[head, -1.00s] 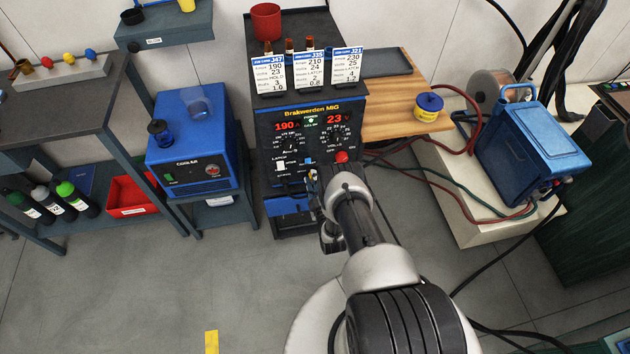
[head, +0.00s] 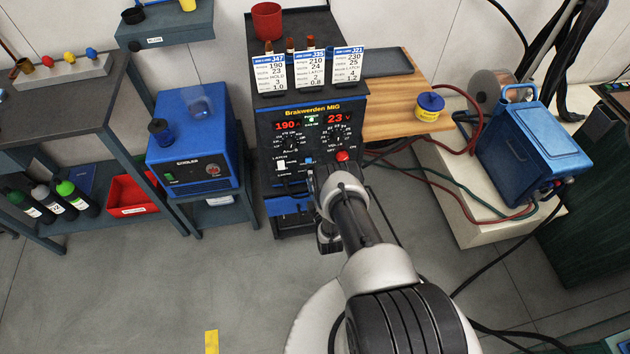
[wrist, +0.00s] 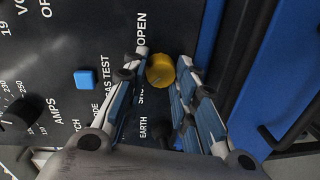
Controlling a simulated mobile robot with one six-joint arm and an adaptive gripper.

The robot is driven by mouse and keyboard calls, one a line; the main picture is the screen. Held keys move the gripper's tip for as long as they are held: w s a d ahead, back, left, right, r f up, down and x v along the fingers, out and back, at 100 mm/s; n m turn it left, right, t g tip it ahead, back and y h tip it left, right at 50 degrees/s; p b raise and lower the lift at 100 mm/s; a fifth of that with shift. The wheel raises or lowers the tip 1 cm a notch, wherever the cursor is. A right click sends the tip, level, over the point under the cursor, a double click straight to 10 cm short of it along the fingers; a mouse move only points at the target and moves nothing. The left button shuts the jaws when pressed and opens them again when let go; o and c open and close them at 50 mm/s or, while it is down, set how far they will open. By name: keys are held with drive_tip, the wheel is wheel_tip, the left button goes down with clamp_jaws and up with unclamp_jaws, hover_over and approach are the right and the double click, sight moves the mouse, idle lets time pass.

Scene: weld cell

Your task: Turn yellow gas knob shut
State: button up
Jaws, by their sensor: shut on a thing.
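The yellow gas knob (wrist: 160,71) is a small ribbed cap on the dark front panel of the welding machine. In the wrist view it sits between the fingertips of my gripper (wrist: 163,62), which is shut on it. I cannot make out a pointer on the knob. In the head view my arm hides the knob, low on the welding machine (head: 309,108).
A blue button (wrist: 85,79) and a black dial (wrist: 24,110) lie left of my gripper in the wrist view. A red knob (head: 342,156) is on the panel. A blue cooler (head: 190,140) stands left, a wooden bench (head: 400,110) right. The floor in front is mostly clear.

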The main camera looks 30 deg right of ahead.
drive_tip(key=shift+w+r, duration=0.1)
drive_tip(key=o, duration=1.1)
drive_tip(key=shift+s, duration=0.2)
drive_tip(key=v, duration=1.1)
drive_tip(key=shift+s+a, duration=0.15)
drive_tip(key=shift+s, duration=0.2)
